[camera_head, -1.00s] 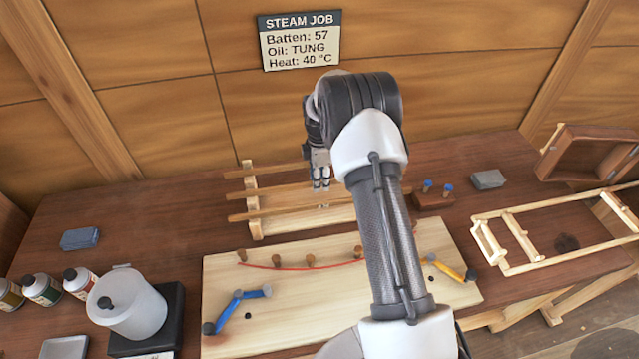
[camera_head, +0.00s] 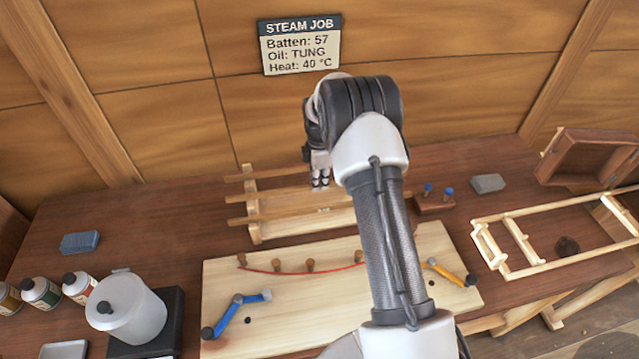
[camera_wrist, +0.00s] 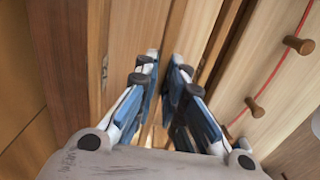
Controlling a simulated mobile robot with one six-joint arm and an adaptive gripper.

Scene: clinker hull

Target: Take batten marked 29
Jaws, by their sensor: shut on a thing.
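Three long wooden battens lie across a wooden rack (camera_head: 252,225) at the back of the bench: a far batten (camera_head: 262,173), a middle batten (camera_head: 270,194) and a near batten (camera_head: 275,215). My gripper (camera_head: 320,186) points down at the rack and is shut on the middle batten, by what shows. In the wrist view my fingers (camera_wrist: 166,72) straddle a batten, with the far batten (camera_wrist: 98,45) on the left and the near batten (camera_wrist: 222,50) on the right. A dark mark shows on the far batten, too small to read. I cannot read 29 on any batten.
A wall sign (camera_head: 300,45) reads Batten: 57, Oil: TUNG, Heat: 40 °C. The pale board (camera_head: 300,310) with pegs and a red curve lies in front of the rack. A white pot (camera_head: 130,310) and cans (camera_head: 42,292) stand left. A wooden frame (camera_head: 550,255) lies right.

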